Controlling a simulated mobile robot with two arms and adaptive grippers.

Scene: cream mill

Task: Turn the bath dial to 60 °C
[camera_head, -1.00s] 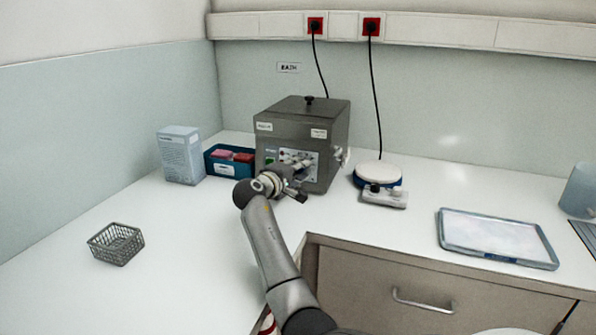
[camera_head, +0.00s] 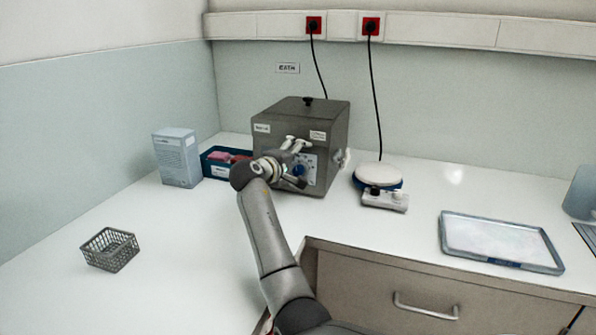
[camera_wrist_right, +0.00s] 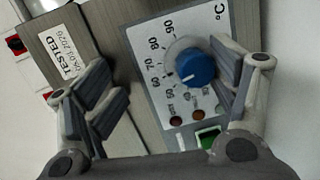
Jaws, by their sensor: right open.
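The blue bath dial (camera_wrist_right: 197,68) sits on a white panel marked °C, with numbers around its left side, in the right wrist view. Its white pointer mark faces the lower left, roughly toward 60 and 50; I cannot tell the exact value. The dial also shows in the head view (camera_head: 299,170), on the front of the grey bath (camera_head: 322,127). My right gripper (camera_wrist_right: 165,95) is open and empty in front of the panel. One finger appears close by the dial's right side, the other lies off the panel's left edge; contact cannot be told. My left gripper is not in view.
Below the dial are small indicator lamps and a green switch (camera_wrist_right: 207,136). Left of the bath stand a blue bin (camera_head: 214,167) and a carton (camera_head: 177,157). A round white-topped device (camera_head: 377,177) is close on its right. A wire basket (camera_head: 109,250) and a tray (camera_head: 500,265) lie farther out.

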